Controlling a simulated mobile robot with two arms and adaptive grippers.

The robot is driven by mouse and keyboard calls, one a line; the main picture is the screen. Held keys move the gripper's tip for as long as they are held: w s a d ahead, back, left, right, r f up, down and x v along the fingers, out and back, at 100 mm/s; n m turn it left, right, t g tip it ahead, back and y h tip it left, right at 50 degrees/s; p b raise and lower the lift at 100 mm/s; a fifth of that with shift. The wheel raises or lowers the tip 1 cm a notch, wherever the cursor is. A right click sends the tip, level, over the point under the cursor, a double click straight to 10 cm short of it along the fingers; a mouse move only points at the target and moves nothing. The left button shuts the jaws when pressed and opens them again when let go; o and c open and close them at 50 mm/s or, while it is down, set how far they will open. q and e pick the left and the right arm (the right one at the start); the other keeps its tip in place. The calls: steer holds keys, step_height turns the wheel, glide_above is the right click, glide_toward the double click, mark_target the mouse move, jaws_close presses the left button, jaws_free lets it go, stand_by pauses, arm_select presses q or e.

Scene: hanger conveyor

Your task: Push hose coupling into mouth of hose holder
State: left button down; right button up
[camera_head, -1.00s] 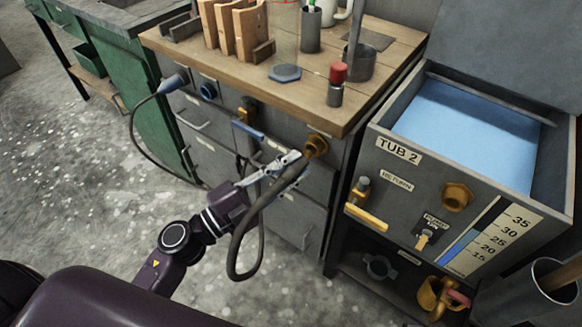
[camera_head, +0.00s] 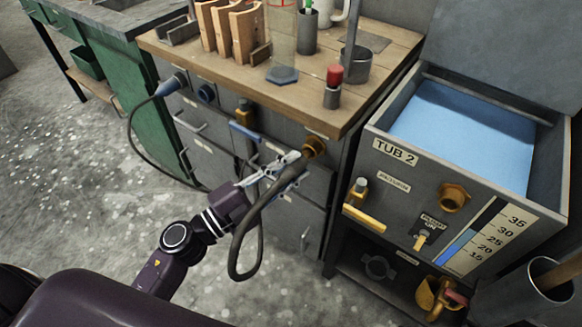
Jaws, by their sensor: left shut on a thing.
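My left gripper (camera_head: 276,172) is shut on the grey hose (camera_head: 248,222) just behind the brass hose coupling (camera_head: 314,147). The coupling is at the hose's upper end, pointing up and right, close in front of the bench's drawer front. I cannot tell whether it touches the bench. The hose hangs in a loop below the gripper. A dark open ring (camera_head: 378,267), which looks like the hose holder, is under TUB 2, to the right of and below the coupling, clearly apart from it. My right gripper is not in view.
TUB 2 (camera_head: 388,171) holds blue liquid and has a brass port (camera_head: 454,197), a yellow-handled valve and a switch. The wooden bench top (camera_head: 225,65) carries racks and cups. A brass-coloured can (camera_head: 437,296) and a grey bin (camera_head: 520,297) stand at lower right.

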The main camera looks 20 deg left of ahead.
arm_select(q)
steer(key=shift+w, duration=0.1)
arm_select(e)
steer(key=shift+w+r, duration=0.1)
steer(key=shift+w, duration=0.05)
arm_select(q)
steer(key=shift+w, duration=0.1)
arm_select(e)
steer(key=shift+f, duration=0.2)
arm_select(q)
steer(key=shift+w+d, duration=0.1)
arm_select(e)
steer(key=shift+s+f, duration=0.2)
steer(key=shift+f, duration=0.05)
arm_select(q)
steer(key=shift+w, duration=0.15)
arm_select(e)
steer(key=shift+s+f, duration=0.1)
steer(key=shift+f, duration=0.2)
arm_select(q)
steer(key=shift+w+d, duration=0.1)
steer(key=shift+w+p, duration=0.15)
steer(key=shift+p, duration=0.15)
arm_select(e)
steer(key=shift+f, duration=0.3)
arm_select(q)
steer(key=shift+w+d, duration=0.1)
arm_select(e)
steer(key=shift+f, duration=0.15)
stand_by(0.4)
